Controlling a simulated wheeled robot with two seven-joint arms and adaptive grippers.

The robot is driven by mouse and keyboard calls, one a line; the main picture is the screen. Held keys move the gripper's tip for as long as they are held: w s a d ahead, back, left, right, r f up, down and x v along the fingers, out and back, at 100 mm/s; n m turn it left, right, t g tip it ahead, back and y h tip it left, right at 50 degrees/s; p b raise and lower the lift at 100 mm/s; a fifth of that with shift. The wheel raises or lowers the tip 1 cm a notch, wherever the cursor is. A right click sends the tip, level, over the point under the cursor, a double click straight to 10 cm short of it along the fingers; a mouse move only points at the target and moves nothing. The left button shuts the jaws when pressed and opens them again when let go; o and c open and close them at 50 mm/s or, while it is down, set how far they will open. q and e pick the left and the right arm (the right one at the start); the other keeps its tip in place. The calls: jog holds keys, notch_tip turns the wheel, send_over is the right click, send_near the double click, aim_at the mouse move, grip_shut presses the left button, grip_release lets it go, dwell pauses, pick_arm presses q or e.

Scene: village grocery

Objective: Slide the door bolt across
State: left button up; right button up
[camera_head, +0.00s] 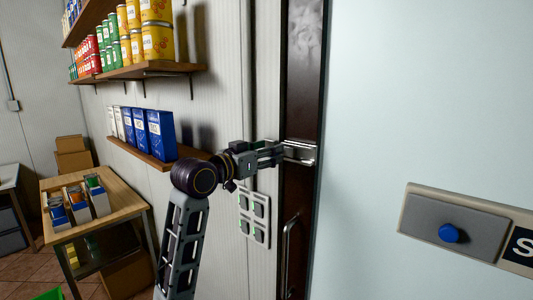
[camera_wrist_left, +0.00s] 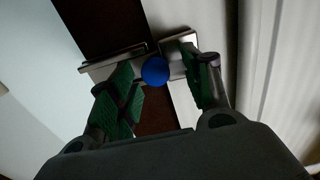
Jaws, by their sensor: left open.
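The door bolt (camera_head: 300,152) is a metal fitting across the dark brown upright strip (camera_head: 305,60), level with my left gripper (camera_head: 272,153). In the left wrist view a round blue knob (camera_wrist_left: 155,70) sits between metal plates, one on the dark strip (camera_wrist_left: 115,63) and one on the pale wall side (camera_wrist_left: 180,52). My left gripper is open, with its green-padded fingers on either side of the knob. I cannot tell whether either finger touches it. In the head view the gripper hides the knob. My right gripper is not in view.
A panel with a blue button (camera_head: 449,233) is at the right. Shelves with tins and blue boxes (camera_head: 160,135) and a wooden table (camera_head: 110,205) are at the left.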

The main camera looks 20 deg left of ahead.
pick_arm(q)
jog(key=v, duration=0.7)
jog(key=shift+s+a, duration=0.15)
jog(key=shift+s, duration=0.05)
dwell(0.6)
